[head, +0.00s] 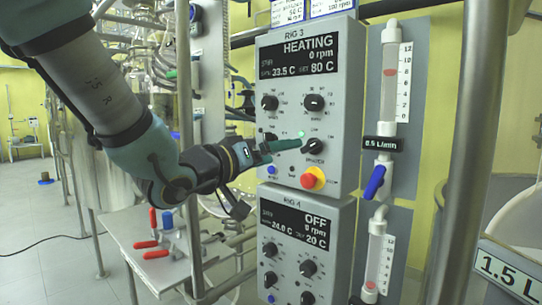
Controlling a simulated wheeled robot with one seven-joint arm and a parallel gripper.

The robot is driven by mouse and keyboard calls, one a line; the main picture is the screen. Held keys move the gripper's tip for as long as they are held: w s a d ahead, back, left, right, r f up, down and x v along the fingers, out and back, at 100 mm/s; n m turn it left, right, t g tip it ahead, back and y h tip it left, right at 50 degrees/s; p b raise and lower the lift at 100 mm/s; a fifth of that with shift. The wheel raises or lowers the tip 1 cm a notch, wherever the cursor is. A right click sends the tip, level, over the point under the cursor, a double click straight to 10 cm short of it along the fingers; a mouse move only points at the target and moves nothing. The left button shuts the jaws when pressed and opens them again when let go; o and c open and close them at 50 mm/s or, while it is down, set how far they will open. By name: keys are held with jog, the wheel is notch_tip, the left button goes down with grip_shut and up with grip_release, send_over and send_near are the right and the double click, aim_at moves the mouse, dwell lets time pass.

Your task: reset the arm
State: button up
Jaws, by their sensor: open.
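My arm reaches in from the upper left. My gripper (286,148) is at the front of the RIG 3 control box (348,100), its dark green fingers pointing right. The fingertips are close beside the lower right black knob (316,147); I cannot tell whether they touch it. The jaws are open, with nothing seen held in them. The RIG 3 display (308,58) reads HEATING, 0 rpm, 33.5 C and 80 C. A small green light (301,134) is lit above the fingers.
A red button on a yellow ring (313,178) sits just below the gripper. The RIG 4 box (335,240), showing OFF, is underneath. Flowmeters with a blue valve handle (374,183) and a steel post (478,120) stand right. A shelf with red-handled clamps (150,250) is lower left.

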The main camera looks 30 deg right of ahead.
jog(key=w+a+f+n+t+y, duration=0.2)
jog(key=w+a+f+n+y, duration=0.1)
jog(key=w+a+f+y, duration=0.45)
jog(key=w+a+f+n+t+y, duration=0.2)
jog(key=w+a+f+y, duration=0.2)
jog(key=w+a+f, duration=0.55)
jog(key=s+a+f+n+g+y, duration=0.1)
jog(key=s+a+f+g+y, duration=0.1)
jog(key=a, duration=0.5)
jog(key=s+a+f+n+g+y, duration=0.1)
jog(key=s+a+f+g, duration=0.1)
jog(key=s+a, duration=0.3)
jog(key=s+a+f+n+g+y, duration=0.1)
jog(key=s+a+f+g+y, duration=0.1)
jog(key=a, duration=0.8)
notch_tip(320, 180, down, 2)
jog(key=shift+s+f+g+y, duration=0.1)
jog(key=shift+s+g+y, duration=0.35)
jog(key=shift+s, duration=0.35)
jog(key=shift+c, duration=0.3)
